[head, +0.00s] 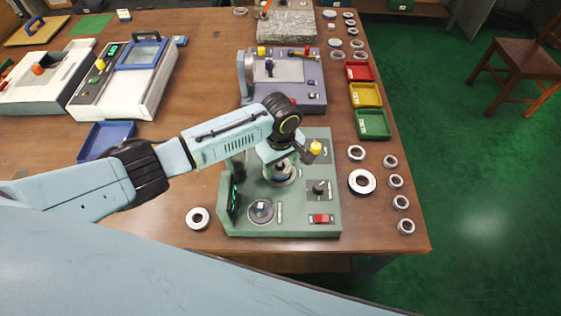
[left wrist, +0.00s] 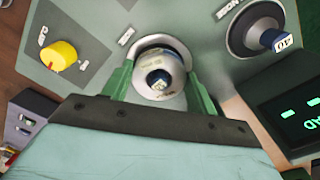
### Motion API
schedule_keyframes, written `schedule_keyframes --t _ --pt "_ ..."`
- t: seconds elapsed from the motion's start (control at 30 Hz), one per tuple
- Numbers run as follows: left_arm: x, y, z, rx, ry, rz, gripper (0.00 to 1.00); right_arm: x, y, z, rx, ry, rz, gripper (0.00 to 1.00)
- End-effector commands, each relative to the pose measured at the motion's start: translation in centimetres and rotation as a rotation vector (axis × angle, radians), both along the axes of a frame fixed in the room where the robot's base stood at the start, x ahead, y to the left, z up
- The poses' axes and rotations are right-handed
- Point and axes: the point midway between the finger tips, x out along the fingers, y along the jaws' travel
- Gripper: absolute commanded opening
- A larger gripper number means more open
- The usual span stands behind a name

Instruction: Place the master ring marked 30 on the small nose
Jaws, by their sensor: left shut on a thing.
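My left gripper (head: 281,163) points down over the back nose of the green gauge stand (head: 300,226). In the left wrist view its green fingers (left wrist: 159,92) are shut on a pale metal ring (left wrist: 149,94). The small nose (left wrist: 158,83) with a tiny label shows inside the ring's bore. The ring looks lined up with this nose; how far down it sits I cannot tell, and its marking is not readable. The other nose (head: 261,207) stands in front; its label reads 40 in the left wrist view (left wrist: 282,42). My right gripper is out of view.
The stand has a yellow knob (head: 315,147), a black knob (head: 319,187), a red switch (head: 321,218) and a green display (head: 235,195). A loose ring (head: 198,218) lies left of it; a thick ring (head: 362,181) and several others lie right. Coloured trays (head: 373,124) stand behind those.

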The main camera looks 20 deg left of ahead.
Motion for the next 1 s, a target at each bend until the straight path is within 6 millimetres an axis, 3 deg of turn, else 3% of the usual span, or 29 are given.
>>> schedule_keyframes --t 0.27,0.3,0.47,0.77,0.87,1.0 --pt "0.1 0.0 -0.8 -0.001 -0.002 0.0 0.22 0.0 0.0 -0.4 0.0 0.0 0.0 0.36" --pt "0.1 0.0 -0.7 -0.001 -0.002 0.0 0.63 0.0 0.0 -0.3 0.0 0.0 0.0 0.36" --pt "0.1 0.0 -0.7 0.0 -0.001 0.0 0.83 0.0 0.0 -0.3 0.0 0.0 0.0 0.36" --pt "0.0 0.0 -0.6 0.001 0.001 0.0 0.83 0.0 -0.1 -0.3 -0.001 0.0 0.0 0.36" --pt "0.0 0.0 0.3 -0.001 -0.002 -0.001 0.83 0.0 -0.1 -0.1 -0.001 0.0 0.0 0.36" --pt "0.1 0.0 2.9 -0.002 -0.004 -0.002 0.83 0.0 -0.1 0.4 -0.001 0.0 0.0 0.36"
